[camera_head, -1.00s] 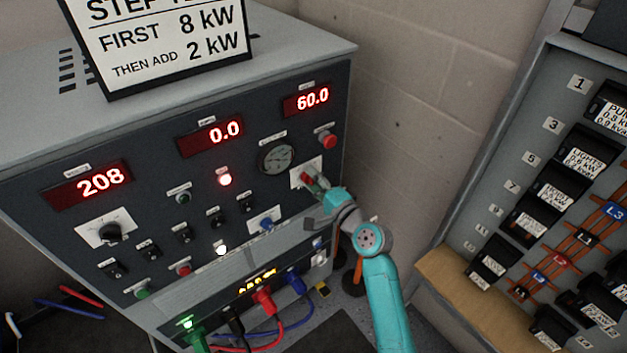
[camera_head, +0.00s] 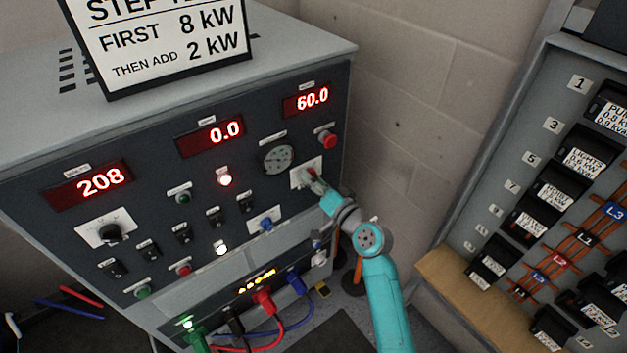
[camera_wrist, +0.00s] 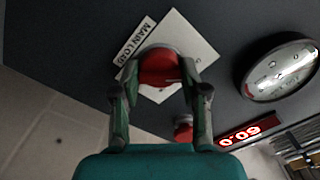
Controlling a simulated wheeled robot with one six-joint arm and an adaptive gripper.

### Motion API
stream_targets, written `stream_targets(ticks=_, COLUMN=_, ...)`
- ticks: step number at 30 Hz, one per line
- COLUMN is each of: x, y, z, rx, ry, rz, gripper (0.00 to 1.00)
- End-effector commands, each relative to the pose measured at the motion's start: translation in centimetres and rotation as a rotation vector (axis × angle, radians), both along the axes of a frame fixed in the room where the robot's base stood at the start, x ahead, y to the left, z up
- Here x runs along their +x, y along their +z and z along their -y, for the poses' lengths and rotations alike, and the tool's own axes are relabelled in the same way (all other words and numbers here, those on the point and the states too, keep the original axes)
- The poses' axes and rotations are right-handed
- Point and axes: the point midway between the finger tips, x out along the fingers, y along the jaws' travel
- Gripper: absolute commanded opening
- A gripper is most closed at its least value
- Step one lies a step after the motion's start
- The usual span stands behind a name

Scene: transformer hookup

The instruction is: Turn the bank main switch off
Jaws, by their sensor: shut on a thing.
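The bank main switch is a red rotary knob (camera_wrist: 160,66) on a square white plate (camera_wrist: 203,52), beside a label reading "MAIN LOAD" with its end cut off. The plate also shows in the head view (camera_head: 297,180), at the right side of the dark panel, where my gripper (camera_head: 316,184) mostly hides the knob. In the wrist view my gripper (camera_wrist: 160,74) has one finger on each side of the knob and is shut on it. The plate's position marks are too small or hidden to read.
A red push button (camera_head: 327,141) and a round gauge (camera_head: 278,157) sit close to the switch. Displays read 208, 0.0 and 60.0. A breaker panel (camera_head: 455,215) stands at the right.

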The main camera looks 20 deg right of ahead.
Motion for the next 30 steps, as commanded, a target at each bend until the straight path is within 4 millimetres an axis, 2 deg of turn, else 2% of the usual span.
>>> stream_targets(ticks=19, x=-0.02, y=-0.15, z=-0.04, rx=-0.045, ry=0.001, rz=0.012, gripper=0.09)
stream_targets(ticks=20, x=-0.02, y=-0.16, z=-0.04, rx=-0.045, ry=0.001, rz=0.012, gripper=0.52)
stream_targets(ticks=22, x=-0.02, y=-0.15, z=-0.03, rx=-0.044, ry=0.001, rz=0.012, gripper=0.69)
stream_targets(ticks=30, x=-0.01, y=-0.06, z=-0.01, rx=-0.044, ry=0.000, rz=0.013, gripper=0.70)
